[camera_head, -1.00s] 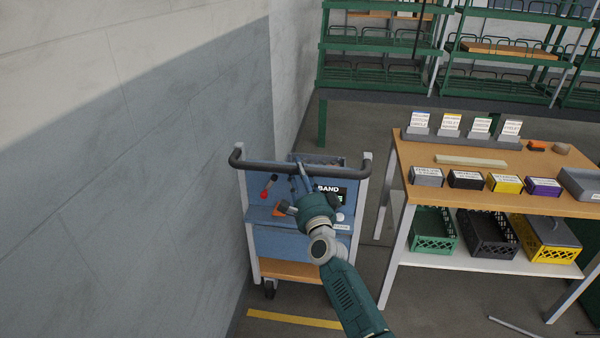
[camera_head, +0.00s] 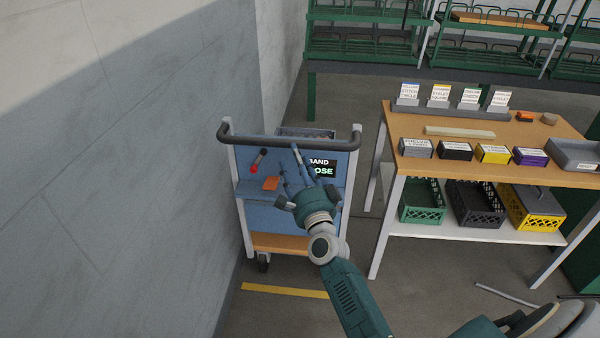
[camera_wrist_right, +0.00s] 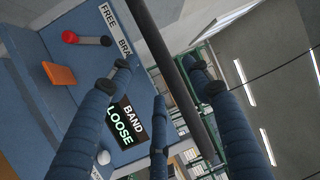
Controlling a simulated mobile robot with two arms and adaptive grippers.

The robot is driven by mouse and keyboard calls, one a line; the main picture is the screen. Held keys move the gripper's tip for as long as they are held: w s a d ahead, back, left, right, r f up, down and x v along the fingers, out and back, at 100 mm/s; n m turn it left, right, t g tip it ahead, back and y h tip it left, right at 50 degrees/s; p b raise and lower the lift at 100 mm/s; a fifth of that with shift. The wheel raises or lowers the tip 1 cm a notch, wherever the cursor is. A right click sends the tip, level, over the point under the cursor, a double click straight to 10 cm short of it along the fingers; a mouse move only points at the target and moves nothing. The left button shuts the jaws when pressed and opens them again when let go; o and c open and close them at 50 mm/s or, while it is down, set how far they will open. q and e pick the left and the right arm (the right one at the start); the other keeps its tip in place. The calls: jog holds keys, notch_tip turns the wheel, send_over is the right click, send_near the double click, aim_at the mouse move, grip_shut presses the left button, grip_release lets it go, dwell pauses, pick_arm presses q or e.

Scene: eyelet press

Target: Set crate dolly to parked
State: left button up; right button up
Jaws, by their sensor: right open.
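The crate dolly (camera_head: 245,222) is a blue cart with white posts and a dark push bar (camera_head: 300,144), standing by the wall. Its panel carries a lever with a red knob (camera_head: 254,168), at the left, and an orange block (camera_head: 271,184). A black display (camera_head: 322,171) reads "BAND LOOSE". In the right wrist view, the red knob (camera_wrist_right: 69,37) lies beside a label strip (camera_wrist_right: 118,28) reading "FREE" and "BRA", cut off. My right gripper (camera_head: 293,170) is open before the panel, right of the lever. The bar (camera_wrist_right: 180,85) crosses between its spread fingers. My left gripper is out of view.
A wooden table (camera_head: 415,182) with cards, small boxes and crates below stands right of the dolly. The wall (camera_head: 110,170) is close on the left. A yellow floor line (camera_head: 285,291) lies in front of the dolly. Green racks (camera_head: 372,45) stand behind.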

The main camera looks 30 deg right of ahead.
jog(key=v, duration=0.5)
jog(key=shift+w, duration=0.1)
jog(key=s+a+f+n+g+y+p, duration=0.2)
jog(key=a+f+n+p, duration=0.1)
jog(key=f, duration=0.5)
jog(key=s+a+f+n+g+y+p, duration=0.1)
jog(key=s+a+f+n+g+p, duration=0.15)
jog(key=f, duration=0.55)
jog(key=s+a+f+n+g+y+p, duration=0.1)
jog(key=s+a+f+n+g+p, duration=0.15)
jog(key=s+f, duration=0.4)
jog(key=s+a+f+n+g+p, duration=0.15)
jog(key=s+f+n, duration=0.25)
jog(key=f, duration=0.5)
jog(key=s+f+n+g+p, duration=0.2)
jog(key=s+f+n+g, duration=0.1)
jog(key=s, duration=1)
jog(key=s+d+f+n+g+p, duration=0.1)
jog(key=s+f+n+g+p, duration=0.2)
jog(key=s, duration=1.1)
jog(key=s+f+n+g+p, duration=0.2)
jog(key=s+f+n+g, duration=0.2)
jog(key=s, duration=0.9)
notch_tip(320, 180, down, 3)
jog(key=shift+s+d+f, duration=0.1)
jog(key=shift+s+d, duration=0.25)
jog(key=shift+d, duration=0.05)
